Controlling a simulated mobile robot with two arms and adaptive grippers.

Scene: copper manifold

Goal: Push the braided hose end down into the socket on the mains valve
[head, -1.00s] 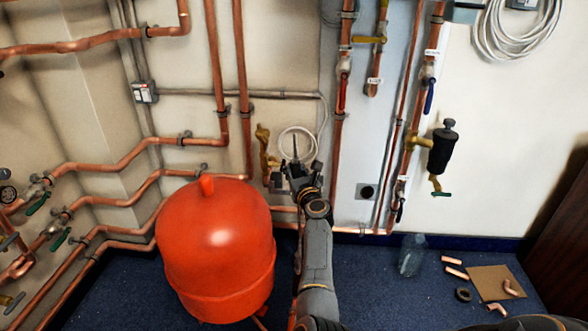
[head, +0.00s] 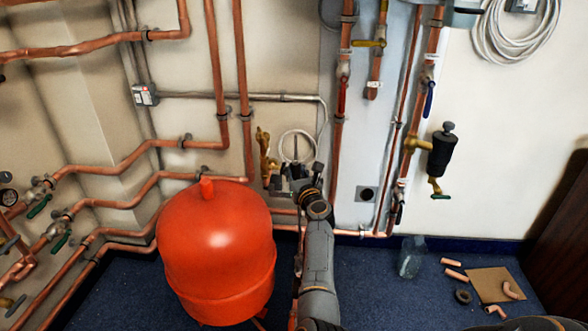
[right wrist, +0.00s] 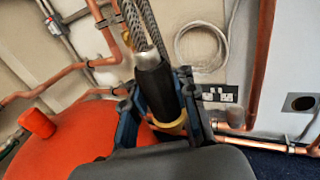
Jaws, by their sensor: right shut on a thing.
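My right gripper (right wrist: 158,100) is shut around the black sleeve of the braided hose end (right wrist: 156,88). A silver ferrule tops the sleeve, and grey braided hose (right wrist: 150,25) runs up from it. A brass-coloured ring (right wrist: 172,127) shows below the sleeve, partly hidden by the gripper. In the head view my right gripper (head: 298,180) is in front of the wall, just right of a brass valve fitting (head: 265,155). I cannot tell whether that fitting is the mains valve. The socket is not clearly visible, nor whether the hose end touches it. My left gripper is not in view.
A red tank (head: 215,250) stands close left of my right arm. Copper pipes (head: 340,130) run along the wall. A coil of white cable (head: 298,143) hangs behind the gripper. A clear bottle (head: 411,257) stands on the floor.

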